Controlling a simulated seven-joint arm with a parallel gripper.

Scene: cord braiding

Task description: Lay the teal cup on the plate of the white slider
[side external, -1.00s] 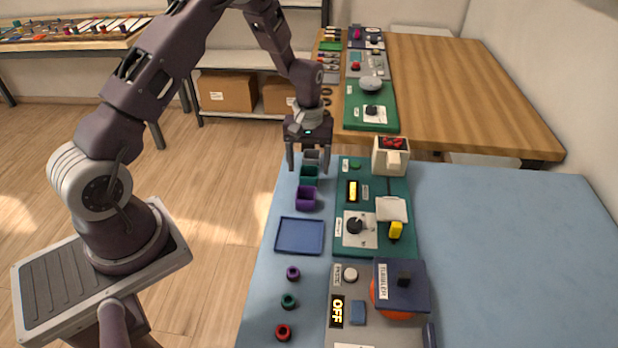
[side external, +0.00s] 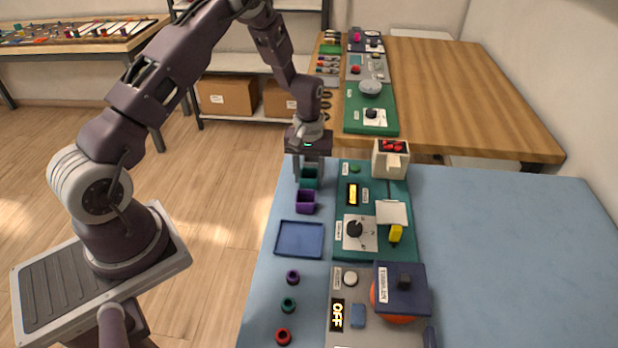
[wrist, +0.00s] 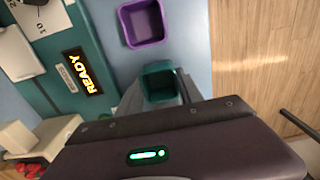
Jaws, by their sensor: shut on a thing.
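The teal cup (side external: 310,179) stands at the left edge of the blue table, behind the purple cup. My gripper (side external: 309,176) is down at it, with the fingers shut on its sides. In the wrist view the teal cup (wrist: 160,84) shows between my two grey fingers, its open top visible and its near part hidden by my gripper body. The white slider's plate (side external: 392,212) is a pale square on the teal panel, to the right and nearer the camera; part of it also shows at the left of the wrist view (wrist: 14,52).
The purple cup (side external: 306,201) stands close in front of the teal cup. A blue tray (side external: 299,239) lies nearer. The teal panel (side external: 346,203) carries a dial (side external: 354,229), a lit display and a yellow handle (side external: 395,233). A white box with red contents (side external: 390,160) stands behind the plate.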

